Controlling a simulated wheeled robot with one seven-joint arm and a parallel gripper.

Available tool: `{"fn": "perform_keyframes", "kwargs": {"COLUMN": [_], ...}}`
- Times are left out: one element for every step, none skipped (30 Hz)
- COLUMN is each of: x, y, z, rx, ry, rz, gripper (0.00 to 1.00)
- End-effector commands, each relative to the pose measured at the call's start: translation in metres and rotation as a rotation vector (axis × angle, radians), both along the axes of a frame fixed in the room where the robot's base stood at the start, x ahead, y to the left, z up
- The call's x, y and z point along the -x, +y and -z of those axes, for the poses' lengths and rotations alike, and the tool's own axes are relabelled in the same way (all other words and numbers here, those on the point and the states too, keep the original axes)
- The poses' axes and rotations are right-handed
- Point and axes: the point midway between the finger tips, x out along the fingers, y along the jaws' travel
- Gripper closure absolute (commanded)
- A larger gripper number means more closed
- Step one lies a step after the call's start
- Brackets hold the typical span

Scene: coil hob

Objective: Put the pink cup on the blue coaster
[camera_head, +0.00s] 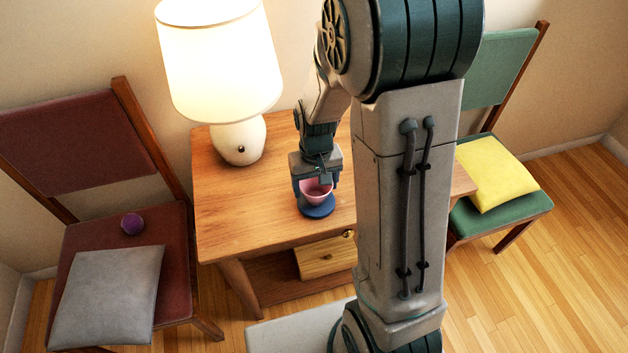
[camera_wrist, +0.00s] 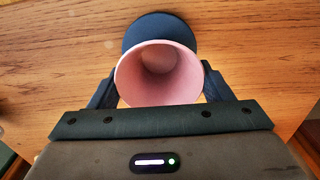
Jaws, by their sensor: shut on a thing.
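The pink cup (camera_head: 315,191) is upright between the fingers of my gripper (camera_head: 315,186), which is shut on it. In the wrist view the cup (camera_wrist: 158,77) shows its open, empty mouth, with a finger of my gripper (camera_wrist: 160,88) on each side. The round blue coaster (camera_head: 318,211) lies on the wooden table near its front edge, directly below the cup in the head view. In the wrist view the coaster (camera_wrist: 160,24) shows beyond the cup's far rim, partly hidden by the cup. I cannot tell whether the cup's base touches the coaster.
A lit lamp (camera_head: 238,139) stands on the table (camera_head: 225,200), left of my gripper. A drawer (camera_head: 325,257) shows below the tabletop. A red chair (camera_head: 75,140) with a grey cushion and purple ball is at left; a green chair with a yellow cushion (camera_head: 495,172) is at right.

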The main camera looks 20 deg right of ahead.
Motion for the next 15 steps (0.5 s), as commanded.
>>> {"fn": "perform_keyframes", "kwargs": {"x": [0.0002, 0.0003, 0.0005, 0.0005, 0.0006, 0.0006, 0.0006, 0.0006, 0.0006, 0.0006, 0.0006, 0.0006, 0.0006, 0.0006, 0.0006], "y": [-0.0004, -0.0005, -0.0007, -0.0008, -0.0008, -0.0008, -0.0007, -0.0007, -0.0007, -0.0007, -0.0007, -0.0006, -0.0006, -0.0006, -0.0006], "z": [0.0012, 0.0024, 0.0039, 0.0048, 0.0039, 0.0033, 0.0032, 0.0032, 0.0032, 0.0032, 0.0032, 0.0031, 0.0031, 0.0031, 0.0025], "rx": [0.000, -0.001, -0.001, -0.001, -0.001, -0.001, -0.001, -0.001, -0.001, -0.001, -0.001, -0.001, -0.001, -0.001, -0.001], "ry": [-0.001, -0.001, -0.001, -0.001, -0.001, -0.001, -0.001, -0.001, -0.001, -0.001, -0.001, -0.001, -0.001, -0.001, -0.001], "rz": [0.000, 0.000, 0.001, 0.001, 0.001, 0.001, 0.001, 0.001, 0.001, 0.001, 0.001, 0.000, 0.000, 0.000, 0.000], "gripper": [0.53, 0.53, 0.53, 0.53, 0.22, 0.11, 0.06, 0.06, 0.06, 0.06, 0.06, 0.06, 0.06, 0.06, 0.06]}}
